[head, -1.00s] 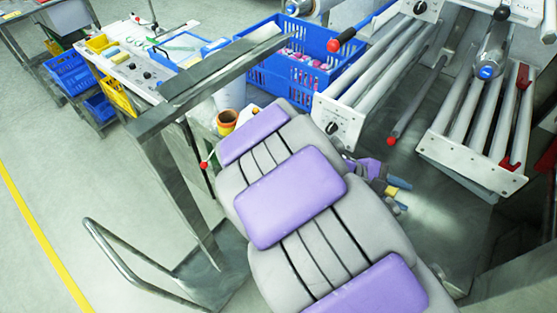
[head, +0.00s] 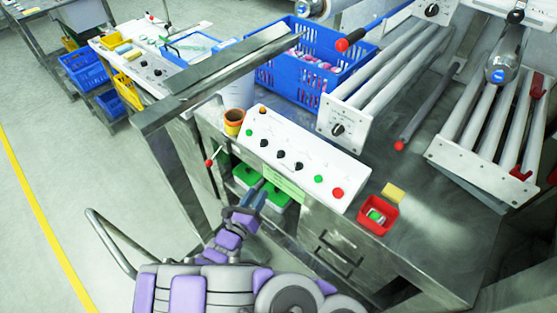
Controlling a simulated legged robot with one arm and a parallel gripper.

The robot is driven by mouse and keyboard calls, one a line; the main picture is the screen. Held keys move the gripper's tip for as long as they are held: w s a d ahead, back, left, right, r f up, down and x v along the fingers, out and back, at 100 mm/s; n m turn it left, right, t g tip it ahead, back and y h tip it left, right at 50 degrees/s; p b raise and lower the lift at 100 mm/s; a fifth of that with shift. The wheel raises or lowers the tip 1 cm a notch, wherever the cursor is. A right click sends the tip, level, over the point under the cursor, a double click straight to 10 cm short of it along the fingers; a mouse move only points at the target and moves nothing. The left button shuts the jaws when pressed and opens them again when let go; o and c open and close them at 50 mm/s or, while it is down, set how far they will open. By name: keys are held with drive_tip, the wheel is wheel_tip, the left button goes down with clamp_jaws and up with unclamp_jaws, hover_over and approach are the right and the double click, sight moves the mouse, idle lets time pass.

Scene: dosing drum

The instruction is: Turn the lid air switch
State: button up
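A white sloped control panel (head: 295,150) sits on a metal cabinet in the middle of the head view. It carries several black knobs (head: 281,153), green buttons (head: 319,179), an orange button (head: 262,109) and a red button (head: 338,192). The labels are too small to read, so I cannot tell which knob is the lid air switch. My gripper (head: 252,193) is below and in front of the panel's left part, apart from the knobs. Its fingers are small and blurred, so I cannot tell whether they are open or shut.
A red tray (head: 378,215) and a yellow block (head: 394,193) lie right of the panel. A brown cup (head: 234,122) stands at its left end. A metal frame post (head: 170,150) with a red-tipped lever (head: 211,162) rises at left. Roller plates (head: 345,118) stand behind. Green-lidded boxes (head: 247,176) are below.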

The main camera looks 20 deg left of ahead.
drive_tip(key=b, duration=0.4)
approach(280, 154)
drive_tip(key=shift+y, duration=0.3)
drive_tip(key=w, duration=0.7)
drive_tip(key=shift+w+d+f, duration=0.1)
drive_tip(key=shift+w+f, duration=0.05)
drive_tip(key=shift+w, duration=0.2)
drive_tip(key=shift+c, duration=0.5)
clamp_jaws()
